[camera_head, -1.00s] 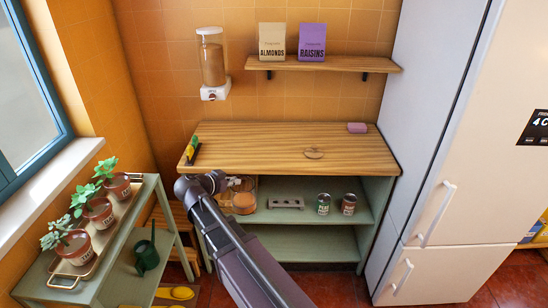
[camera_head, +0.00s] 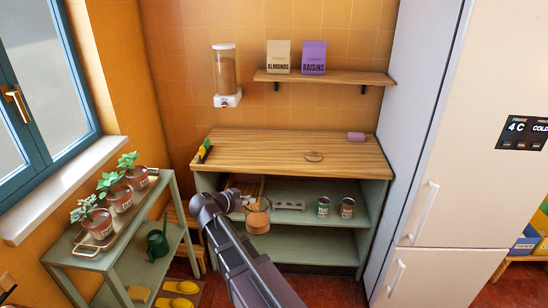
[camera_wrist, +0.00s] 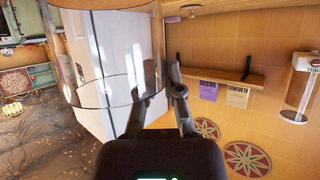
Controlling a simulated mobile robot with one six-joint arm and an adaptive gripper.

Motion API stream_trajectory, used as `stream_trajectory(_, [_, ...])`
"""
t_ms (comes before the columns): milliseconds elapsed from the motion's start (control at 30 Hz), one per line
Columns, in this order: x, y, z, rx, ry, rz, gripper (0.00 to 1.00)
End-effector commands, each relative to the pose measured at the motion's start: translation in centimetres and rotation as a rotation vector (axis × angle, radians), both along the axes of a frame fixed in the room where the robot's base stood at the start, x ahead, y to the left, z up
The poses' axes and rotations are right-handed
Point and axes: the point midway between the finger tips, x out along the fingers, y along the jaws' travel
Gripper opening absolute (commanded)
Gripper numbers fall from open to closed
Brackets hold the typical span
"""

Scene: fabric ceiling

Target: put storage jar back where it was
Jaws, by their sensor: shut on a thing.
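The storage jar (camera_head: 258,216) is clear glass with an orange-brown filling in its lower part. In the head view it is in front of the open cabinet, overlapping the front edge of the middle shelf (camera_head: 320,222). My gripper (camera_head: 249,202) is at the jar's upper left side and is shut on it. In the wrist view my gripper (camera_wrist: 161,75) has its fingers close together at the edge of a large clear glass wall, the jar (camera_wrist: 103,80). The exact grip on the glass is hard to make out.
On the middle shelf stand a grey holed block (camera_head: 289,206) and two cans, one green (camera_head: 323,206), one dark (camera_head: 347,208). A brown slatted item (camera_head: 247,184) is behind my gripper. The wooden top (camera_head: 290,150) is mostly clear. A plant cart (camera_head: 128,228) stands left, a fridge (camera_head: 445,150) right.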

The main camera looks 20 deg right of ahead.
Motion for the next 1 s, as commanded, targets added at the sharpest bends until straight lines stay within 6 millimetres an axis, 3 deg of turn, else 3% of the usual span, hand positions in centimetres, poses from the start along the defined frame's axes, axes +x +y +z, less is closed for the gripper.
stream_trajectory(667, [0.0, 0.0, 0.0, -0.001, 0.000, 0.000, 0.00])
stream_trajectory(1000, [0.0, 1.0, 0.0, -0.001, 0.000, 0.015, 0.00])
